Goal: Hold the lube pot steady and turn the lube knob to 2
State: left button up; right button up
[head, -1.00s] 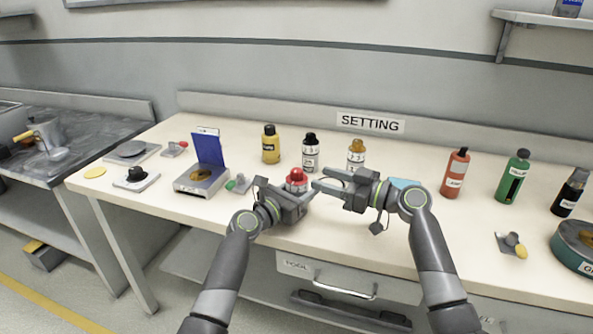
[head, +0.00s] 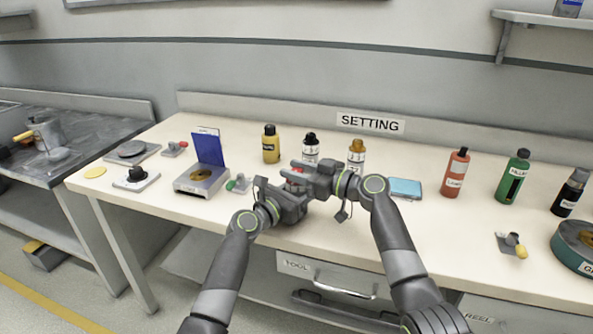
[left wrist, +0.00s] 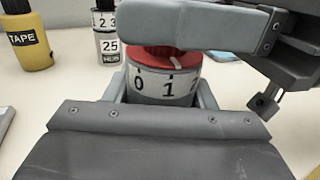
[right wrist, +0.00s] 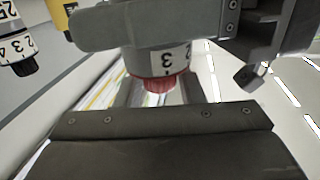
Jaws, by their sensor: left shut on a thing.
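The white mark on the knob points near 1 in the left wrist view. My left gripper (head: 299,184) is shut around the pot's body. My right gripper (head: 302,170) is at the top of the pot, with its fingers on either side of the red knob, which also shows in the right wrist view (right wrist: 158,84). These fingers look open, with a gap beside the knob. In the head view the grippers mostly hide the pot.
A yellow bottle (head: 271,145), a black-capped bottle (head: 311,151) and an amber-capped bottle (head: 357,157) stand behind. A device with a blue lid (head: 208,150) is left. A light blue pad (head: 405,188), a red bottle (head: 456,174) and a green bottle (head: 514,178) are right.

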jog(key=c, duration=0.6)
jog(key=shift+f+n+g+y, duration=0.1)
jog(key=shift+n+g+y, duration=0.35)
jog(key=shift+n+g, duration=0.55)
jog(key=shift+f+n+g+y, duration=0.1)
jog(key=shift+n+g+y, duration=0.4)
jog(key=shift+g, duration=0.9)
jog(key=shift+c, duration=0.2)
jog(key=shift+n+g, duration=0.4)
jog(key=shift+g, duration=0.2)
jog(key=o, duration=1)
jog(key=shift+r, duration=0.1)
jog(key=shift+d, duration=0.1)
jog(key=s+d, duration=0.2)
jog(key=d, duration=0.9)
jog(key=shift+d, duration=0.35)
